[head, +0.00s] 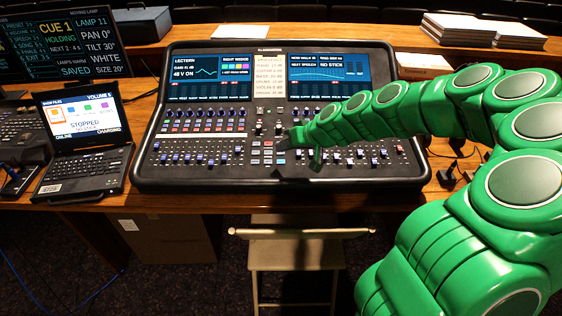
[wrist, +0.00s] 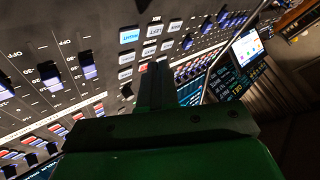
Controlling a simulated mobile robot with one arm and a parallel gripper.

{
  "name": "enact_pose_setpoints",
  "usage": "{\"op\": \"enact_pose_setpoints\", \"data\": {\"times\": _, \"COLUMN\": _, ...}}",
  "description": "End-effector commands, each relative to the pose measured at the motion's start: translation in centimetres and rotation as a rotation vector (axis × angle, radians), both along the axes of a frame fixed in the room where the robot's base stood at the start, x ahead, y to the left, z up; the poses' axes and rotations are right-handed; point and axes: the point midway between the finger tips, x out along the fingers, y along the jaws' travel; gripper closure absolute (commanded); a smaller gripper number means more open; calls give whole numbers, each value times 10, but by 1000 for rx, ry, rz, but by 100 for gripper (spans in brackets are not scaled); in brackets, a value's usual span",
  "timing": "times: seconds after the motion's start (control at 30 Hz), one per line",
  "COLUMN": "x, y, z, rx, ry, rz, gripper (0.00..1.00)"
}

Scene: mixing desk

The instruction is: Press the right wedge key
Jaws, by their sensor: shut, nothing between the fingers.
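The mixing desk (head: 212,172) stands on the wooden table. In its middle is a small block of keys (head: 267,152). In the wrist view, a blue-lit key (wrist: 129,36) sits at one corner of the block, beside several pale keys (wrist: 149,50). The small lettering is mostly unreadable, so I cannot tell which is the right wedge key. My gripper (head: 284,141) is shut and empty, at the right edge of the block. Its tips (wrist: 157,68) also show over the block in the wrist view and hide part of it. I cannot tell whether they touch.
The desk's left screen (head: 211,75) carries the words "LECTERN" and "RIGHT WEDGE". Faders and knobs surround the keys. A laptop (head: 82,130) stands at the left, with a cue monitor (head: 60,45) behind it. Paper stacks (head: 470,32) lie at the back right.

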Motion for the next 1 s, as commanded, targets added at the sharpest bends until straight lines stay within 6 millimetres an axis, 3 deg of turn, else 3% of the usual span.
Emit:
{"op": "enact_pose_setpoints", "data": {"times": 0.3, "x": -3, "y": 0, "z": 21, "rx": 0, "ry": 0, "rz": 2, "gripper": 100}}
{"op": "enact_pose_setpoints", "data": {"times": 1.0, "x": -3, "y": 0, "z": 21, "rx": -1, "ry": 1, "rz": 2, "gripper": 100}}
